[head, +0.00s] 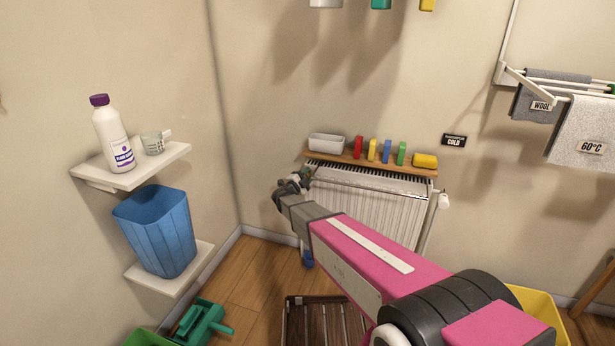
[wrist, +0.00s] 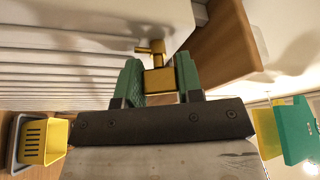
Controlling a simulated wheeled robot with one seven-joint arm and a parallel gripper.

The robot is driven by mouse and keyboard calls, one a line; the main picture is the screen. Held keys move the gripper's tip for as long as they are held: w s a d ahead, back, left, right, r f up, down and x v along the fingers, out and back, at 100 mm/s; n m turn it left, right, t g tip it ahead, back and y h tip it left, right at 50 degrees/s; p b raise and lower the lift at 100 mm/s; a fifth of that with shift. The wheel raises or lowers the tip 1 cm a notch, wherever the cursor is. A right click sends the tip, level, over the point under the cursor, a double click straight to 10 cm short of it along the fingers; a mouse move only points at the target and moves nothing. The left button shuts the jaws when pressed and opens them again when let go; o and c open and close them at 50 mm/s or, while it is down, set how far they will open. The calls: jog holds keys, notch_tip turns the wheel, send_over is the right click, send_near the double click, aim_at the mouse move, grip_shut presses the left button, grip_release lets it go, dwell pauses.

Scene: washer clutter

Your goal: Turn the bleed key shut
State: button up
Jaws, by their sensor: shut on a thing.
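The brass bleed key (wrist: 158,82) is in the wrist view, at the upper edge of the white radiator (wrist: 70,45). Its square part sits between the two green fingers of my gripper (wrist: 160,75), which is shut on it. A brass stem with a short side spout shows beyond the fingers. In the head view my gripper (head: 300,178) is at the upper left corner of the radiator (head: 365,205). The key is too small and too covered to make out there.
A wooden shelf (head: 344,157) just above the radiator holds a white tub (head: 326,142) and several coloured blocks. A blue bin (head: 158,232) and a white bottle (head: 112,135) stand on wall shelves at left. A slatted brown rack (head: 325,322) is on the floor.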

jog(key=m+g, duration=0.1)
jog(key=m, duration=0.2)
jog(key=m+g, duration=0.1)
jog(key=m, duration=0.1)
jog(key=shift+m+y, duration=0.4)
dwell(0.3)
jog(key=o, duration=0.9)
jog(key=shift+o, duration=0.2)
jog(key=v, duration=1.1)
